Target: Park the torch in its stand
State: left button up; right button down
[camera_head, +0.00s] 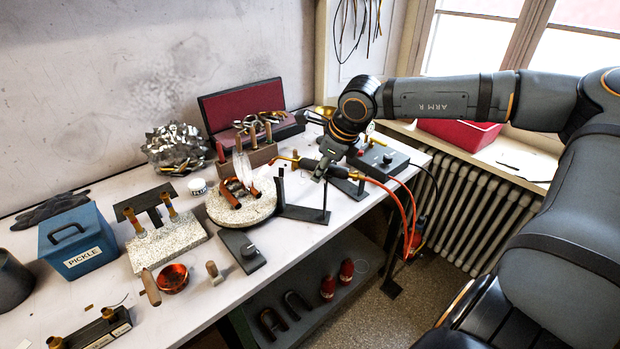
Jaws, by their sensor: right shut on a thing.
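My right gripper (322,169) reaches in from the right and is shut on the torch (308,164), around its dark handle. The torch's thin brass tip points left, and red hoses (405,200) trail from its rear end to the right. The torch is above a black metal stand (304,214) with a flat base and thin uprights. I cannot tell whether the torch touches the uprights. My left gripper is not in view.
Left of the torch, a round pale soldering board (262,208) bears copper-coloured pieces, with a pale translucent shape above it. A wooden tool block (262,158) stands behind. A grey control box (380,160) is at right. A blue pickle box (78,240) stands far left.

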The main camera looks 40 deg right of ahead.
jog(key=w+d+f+m+h+b, duration=0.1)
jog(key=w+d+f+m+b, duration=0.1)
jog(key=w+d, duration=0.35)
jog(key=w+d+f+m+b, duration=0.1)
jog(key=w+d+f+b, duration=0.15)
jog(key=d, duration=0.65)
jog(key=w+d+f+m+h+b, duration=0.1)
jog(key=w+d+f+m, duration=0.15)
jog(key=d, duration=0.45)
jog(key=shift+n, duration=0.25)
jog(key=f+b, duration=0.3)
jog(key=f, duration=0.2)
jog(key=f+b, duration=0.2)
jog(key=f, duration=0.1)
jog(key=shift+w+a+b, duration=0.3)
jog(key=shift+w+b, duration=0.05)
jog(key=shift+w, duration=0.05)
jog(key=shift+f, duration=0.2)
jog(key=shift+b, duration=0.3)
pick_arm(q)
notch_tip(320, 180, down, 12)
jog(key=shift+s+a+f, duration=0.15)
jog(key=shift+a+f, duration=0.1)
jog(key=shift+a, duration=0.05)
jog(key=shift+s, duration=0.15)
